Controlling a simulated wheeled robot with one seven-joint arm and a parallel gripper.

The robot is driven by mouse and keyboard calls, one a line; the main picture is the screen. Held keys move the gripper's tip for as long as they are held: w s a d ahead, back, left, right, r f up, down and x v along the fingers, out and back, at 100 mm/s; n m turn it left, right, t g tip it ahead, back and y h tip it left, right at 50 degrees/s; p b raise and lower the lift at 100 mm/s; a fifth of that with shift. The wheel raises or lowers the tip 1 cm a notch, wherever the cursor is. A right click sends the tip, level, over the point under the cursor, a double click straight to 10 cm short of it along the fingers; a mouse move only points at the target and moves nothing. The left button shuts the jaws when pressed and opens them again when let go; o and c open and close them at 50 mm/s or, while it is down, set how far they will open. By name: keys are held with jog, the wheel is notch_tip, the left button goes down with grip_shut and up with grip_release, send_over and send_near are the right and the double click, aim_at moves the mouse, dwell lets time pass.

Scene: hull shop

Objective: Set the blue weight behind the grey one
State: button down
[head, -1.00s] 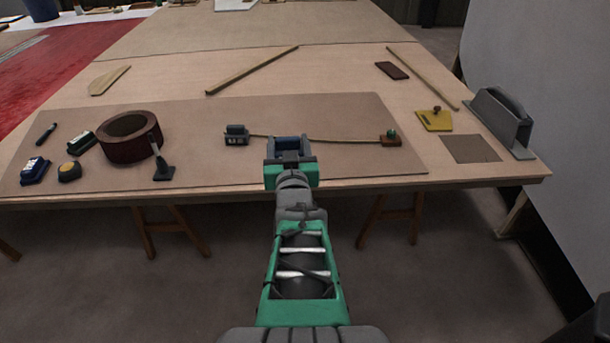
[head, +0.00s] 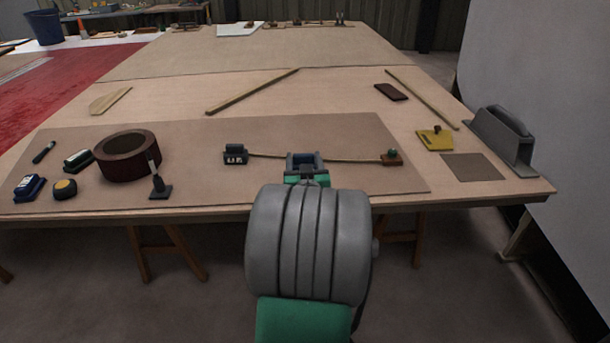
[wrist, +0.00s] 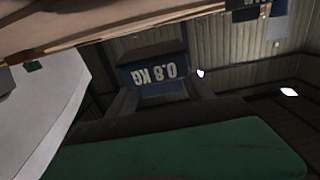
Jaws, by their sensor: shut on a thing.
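The blue weight (head: 303,156), marked 0.8 KG, is held between my gripper's (head: 304,162) two fingers. It also shows in the wrist view (wrist: 152,69), where its label reads upside down. The grey weight (head: 235,155) stands on the brown mat to the left of my gripper, at the left end of a thin curved batten (head: 345,160). Part of a dark labelled block, probably this weight, shows at the wrist view's top right (wrist: 250,14). My gripper is just right of the grey weight, apart from it. My wrist hides the blue weight's lower part.
A brown tape roll (head: 127,160), a dark upright tool (head: 160,188) and several small items lie at left. The mat (head: 225,190) behind the grey weight is partly bare.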

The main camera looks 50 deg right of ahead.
jog(key=shift+w+d+f, duration=0.35)
jog(key=shift+d+f, duration=0.2)
jog(key=shift+d, duration=0.15)
jog(key=f, duration=0.1)
jog(key=f+b, duration=0.1)
jog(key=f, duration=0.2)
jog(key=shift+w+d, duration=0.25)
jog(key=shift+d, duration=0.15)
jog(key=shift+c, duration=2)
grip_release()
